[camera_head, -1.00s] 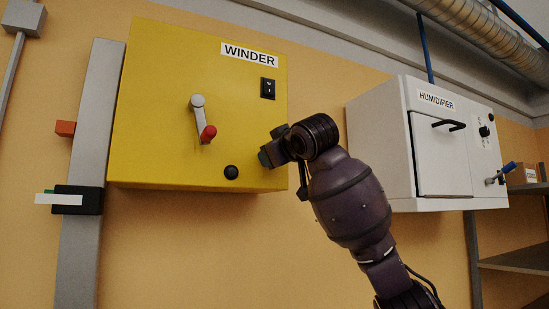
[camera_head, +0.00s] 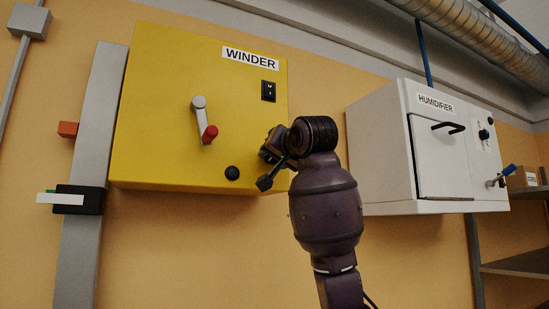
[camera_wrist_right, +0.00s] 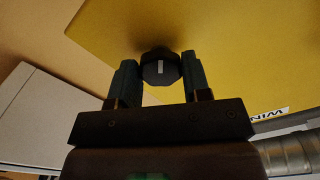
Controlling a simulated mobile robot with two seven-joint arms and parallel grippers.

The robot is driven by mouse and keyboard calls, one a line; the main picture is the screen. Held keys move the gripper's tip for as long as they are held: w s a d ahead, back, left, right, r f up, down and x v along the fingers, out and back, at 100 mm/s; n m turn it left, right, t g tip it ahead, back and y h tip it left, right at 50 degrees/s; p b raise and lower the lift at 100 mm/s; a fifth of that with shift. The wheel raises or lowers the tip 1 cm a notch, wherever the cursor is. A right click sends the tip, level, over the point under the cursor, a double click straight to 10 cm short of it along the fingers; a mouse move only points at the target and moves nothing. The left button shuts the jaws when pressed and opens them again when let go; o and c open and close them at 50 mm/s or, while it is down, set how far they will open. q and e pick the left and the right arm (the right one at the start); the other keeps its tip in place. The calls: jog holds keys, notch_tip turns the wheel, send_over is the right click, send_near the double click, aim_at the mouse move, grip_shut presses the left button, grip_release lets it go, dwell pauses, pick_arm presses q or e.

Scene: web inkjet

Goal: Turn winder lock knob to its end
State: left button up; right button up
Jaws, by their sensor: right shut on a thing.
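The yellow winder box (camera_head: 165,100) hangs on the wall, left of centre in the head view. My right gripper (camera_head: 266,156) is at its lower right front. In the right wrist view the winder lock knob (camera_wrist_right: 160,69), black with a white line on its face, sits between the two fingers of my right gripper (camera_wrist_right: 160,78), which is shut on it. The white line runs along the fingers' length. In the head view my gripper hides this knob. My left gripper is not in view.
The winder also carries a crank with a red handle (camera_head: 209,133), a black switch (camera_head: 268,91) and a round black button (camera_head: 232,173) left of my gripper. The white humidifier (camera_head: 380,150) stands close right of my arm. A grey post (camera_head: 95,140) is at the left.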

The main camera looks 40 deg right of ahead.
pick_arm(q)
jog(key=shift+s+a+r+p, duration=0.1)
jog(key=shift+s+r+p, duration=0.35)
jog(key=shift+p, duration=0.55)
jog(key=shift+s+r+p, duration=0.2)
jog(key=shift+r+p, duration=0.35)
jog(key=shift+p, duration=0.4)
pick_arm(e)
jog(key=shift+r+m, duration=0.1)
jog(key=shift+m, duration=14)
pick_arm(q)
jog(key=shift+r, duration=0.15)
pick_arm(e)
jog(key=o, duration=0.9)
jog(key=shift+o, duration=0.2)
